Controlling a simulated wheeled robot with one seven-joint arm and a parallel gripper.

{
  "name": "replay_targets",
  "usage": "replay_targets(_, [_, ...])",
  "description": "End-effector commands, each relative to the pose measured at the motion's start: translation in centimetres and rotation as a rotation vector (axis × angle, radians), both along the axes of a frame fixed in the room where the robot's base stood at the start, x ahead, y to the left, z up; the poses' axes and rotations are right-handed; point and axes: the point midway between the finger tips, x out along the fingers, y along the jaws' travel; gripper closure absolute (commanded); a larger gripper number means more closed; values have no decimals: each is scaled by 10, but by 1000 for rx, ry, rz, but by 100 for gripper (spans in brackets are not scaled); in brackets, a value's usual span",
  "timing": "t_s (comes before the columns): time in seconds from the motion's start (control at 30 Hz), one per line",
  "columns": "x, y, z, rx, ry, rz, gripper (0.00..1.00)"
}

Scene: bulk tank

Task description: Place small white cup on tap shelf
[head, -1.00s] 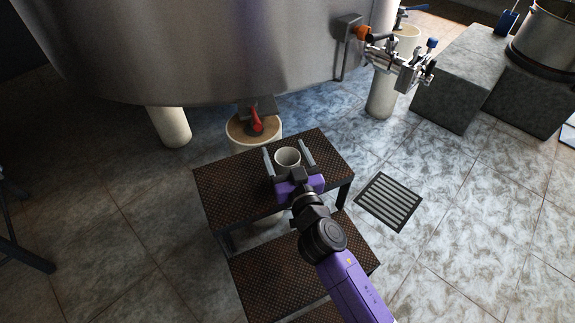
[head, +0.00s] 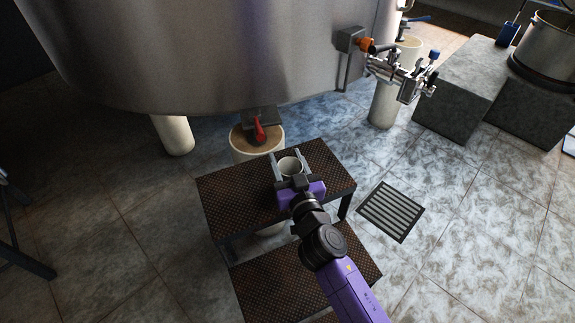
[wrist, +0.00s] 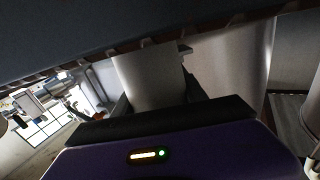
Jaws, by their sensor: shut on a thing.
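The small white cup (head: 290,167) stands upright above or on the top step of a brown metal step stool (head: 232,193). My gripper (head: 289,160) is shut on it, with one finger on each side. In the wrist view the cup (wrist: 148,80) rises between the dark fingers, its lower part hidden by my gripper. A metal tap assembly with orange and blue parts (head: 400,75) is fixed to the tank's right side. A red tap handle (head: 259,130) shows under the tank. I cannot tell which surface is the tap shelf.
The large steel tank (head: 220,50) fills the back. A round pale container (head: 242,150) stands behind the stool. A floor drain (head: 391,211) lies to the right. Grey blocks (head: 465,85) hold a steel pot (head: 553,45) at the right. The tiled floor between is mostly clear.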

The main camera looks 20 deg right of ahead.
Motion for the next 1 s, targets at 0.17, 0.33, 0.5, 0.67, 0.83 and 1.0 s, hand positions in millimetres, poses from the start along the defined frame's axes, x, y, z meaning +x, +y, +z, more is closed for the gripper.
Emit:
replay_targets(0.17, [0, 0, 15, 0, -1, 0, 96])
replay_targets(0.33, [0, 0, 40, 1, -3, 0, 96])
replay_targets(0.5, [0, 0, 76, 2, -3, 0, 96])
replay_targets(0.67, [0, 0, 118, 2, -3, 0, 96])
replay_targets(0.83, [0, 0, 158, 1, -4, 0, 96])
replay_targets(1.0, [0, 0, 184, 2, -2, -1, 96])
